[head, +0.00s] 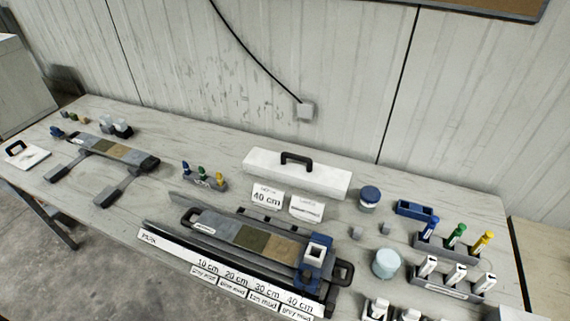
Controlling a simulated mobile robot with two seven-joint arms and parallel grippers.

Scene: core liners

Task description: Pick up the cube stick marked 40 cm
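No stick that I can read as marked 40 cm stands out. A small white card reading 40 cm (266,197) stands in front of the long white box. Another 40 cm mark is at the right end of the white label strip (232,276) along the table's front. White upright pieces (458,274) stand in a grey rack at the right; their marks are too small to read. Two small grey cubes (385,228) lie behind the round pale tub. Neither of my grippers is in the head view.
A core liner tray (247,239) with coloured sections lies behind the strip, a blue block (314,262) at its right end. A long white box (297,176) with black handle stands behind. Colored markers (456,236) stand at right. Another tray (112,151) lies left. Table between trays is partly clear.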

